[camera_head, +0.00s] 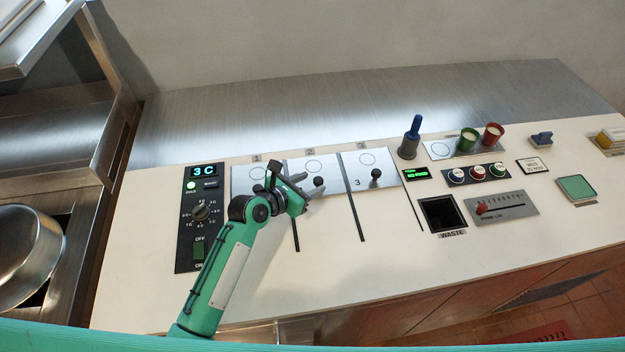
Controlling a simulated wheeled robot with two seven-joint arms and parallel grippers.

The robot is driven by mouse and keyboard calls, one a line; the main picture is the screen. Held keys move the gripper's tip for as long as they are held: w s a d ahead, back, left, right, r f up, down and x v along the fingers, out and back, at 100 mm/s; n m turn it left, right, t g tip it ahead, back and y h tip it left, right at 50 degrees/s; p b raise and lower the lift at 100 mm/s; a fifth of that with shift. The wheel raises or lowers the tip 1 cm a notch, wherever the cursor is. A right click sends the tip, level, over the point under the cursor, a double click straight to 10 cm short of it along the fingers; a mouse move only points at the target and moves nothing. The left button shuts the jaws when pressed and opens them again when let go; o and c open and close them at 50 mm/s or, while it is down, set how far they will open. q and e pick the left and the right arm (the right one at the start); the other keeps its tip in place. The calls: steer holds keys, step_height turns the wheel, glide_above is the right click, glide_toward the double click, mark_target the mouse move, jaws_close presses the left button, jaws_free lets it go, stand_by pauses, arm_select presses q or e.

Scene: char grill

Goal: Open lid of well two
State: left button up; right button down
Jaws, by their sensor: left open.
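The lid of well two (312,170) is a flat silver plate with a circle mark and a black knob (319,181), below the label 2. It lies flat in the counter, between the lid of well one (243,180) and the lid of well three (361,166). My left gripper (303,186) is open, just left of the knob of lid two. Whether it touches the knob I cannot tell. My left arm and gripper hide part of lid one and the lower left of lid two. My right gripper is not in view.
A control panel (200,213) with a dial stands left of the wells. A blue-handled tool (412,135), a green cup (467,139), a red cup (492,134), a waste opening (443,213) and a slider panel (501,206) are to the right. The front counter is mostly clear.

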arm_select(q)
steer(key=shift+x, duration=0.9)
